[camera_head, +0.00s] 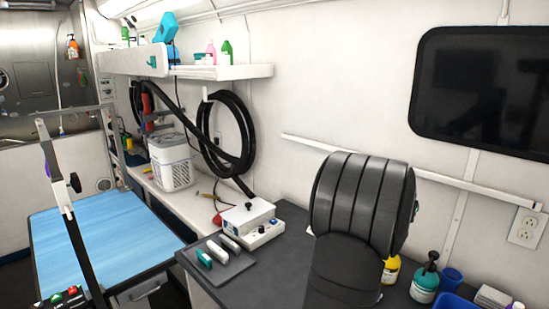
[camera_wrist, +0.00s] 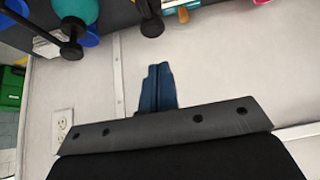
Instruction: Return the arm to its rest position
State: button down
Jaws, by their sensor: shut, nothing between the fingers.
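My gripper (camera_wrist: 160,68) shows in the wrist view as two dark blue fingers pressed together, beyond a grey bolted plate. Nothing is held between them. The fingers are seen against the pale van wall (camera_wrist: 215,65), touching no object that I can see. I cannot make out the gripper in the head view. The dark worktop's objects lie along the top of the wrist view, clear of the fingertips in the picture.
On the dark worktop (camera_head: 290,270) stand a teal pump bottle (camera_head: 425,282), a yellow bottle (camera_head: 391,270), a blue cup (camera_head: 451,279) and a white box (camera_head: 249,217). A blue-topped table (camera_head: 100,240) is at left. A shelf (camera_head: 215,72) and dark screen (camera_head: 480,92) are on the wall.

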jog(key=shift+r, duration=0.8)
jog(key=shift+f, duration=0.1)
jog(key=shift+f, duration=2.65)
jog(key=c, duration=2.1)
grip_release()
